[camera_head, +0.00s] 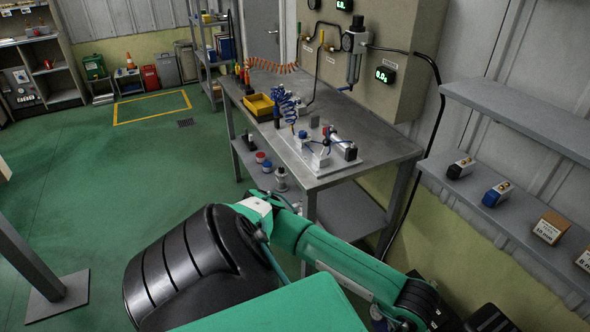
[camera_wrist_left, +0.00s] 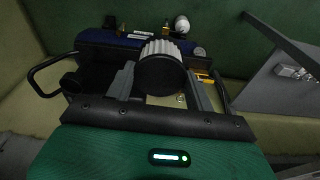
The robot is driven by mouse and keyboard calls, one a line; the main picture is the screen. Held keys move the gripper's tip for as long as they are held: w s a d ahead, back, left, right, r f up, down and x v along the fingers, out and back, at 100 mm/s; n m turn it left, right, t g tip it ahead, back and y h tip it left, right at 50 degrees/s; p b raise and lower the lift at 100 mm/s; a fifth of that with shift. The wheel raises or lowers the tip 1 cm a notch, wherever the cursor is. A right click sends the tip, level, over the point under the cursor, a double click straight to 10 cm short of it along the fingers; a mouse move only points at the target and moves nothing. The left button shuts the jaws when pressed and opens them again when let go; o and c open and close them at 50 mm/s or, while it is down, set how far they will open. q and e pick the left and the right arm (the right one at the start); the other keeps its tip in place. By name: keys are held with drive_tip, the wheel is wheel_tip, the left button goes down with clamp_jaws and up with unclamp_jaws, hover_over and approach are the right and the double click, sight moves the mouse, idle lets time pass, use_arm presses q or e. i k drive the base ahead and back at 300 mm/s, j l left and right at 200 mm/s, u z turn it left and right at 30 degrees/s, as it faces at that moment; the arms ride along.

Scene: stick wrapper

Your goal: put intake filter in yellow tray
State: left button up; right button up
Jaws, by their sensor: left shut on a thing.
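The yellow tray (camera_head: 252,101) stands on the back left of the grey workbench in the head view. In the left wrist view, the intake filter, a white ribbed cylinder with a black end cap (camera_wrist_left: 160,74), sits between the fingers of my left gripper (camera_wrist_left: 160,84). The gripper is shut on it. Behind the filter is a blue and black machine (camera_wrist_left: 110,40); I cannot tell whether the filter still touches it. The green arm in the head view runs down to the lower right, and no gripper fingers show there. My right gripper is not in view.
The workbench (camera_head: 385,160) carries a white fixture plate (camera_head: 290,150), a coiled blue hose (camera_head: 285,100) and small fittings. Wall shelves (camera_head: 520,120) stand to the right. A dark handle (camera_wrist_left: 42,78) juts out left of the filter. Green floor (camera_head: 90,200) is open at left.

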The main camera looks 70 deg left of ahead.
sight(260, 107)
drive_tip(key=j+u, duration=0.2)
drive_tip(key=j, duration=0.45)
drive_tip(key=j+u, duration=0.2)
drive_tip(key=j, duration=0.4)
drive_tip(key=i+j+u, duration=0.25)
drive_tip(key=j, duration=0.35)
drive_tip(key=i+j, duration=0.1)
drive_tip(key=j, duration=0.95)
drive_tip(key=i+j, duration=0.15)
drive_tip(key=j, duration=0.35)
drive_tip(key=j+u, duration=0.1)
drive_tip(key=j, duration=0.4)
drive_tip(key=i, duration=0.05)
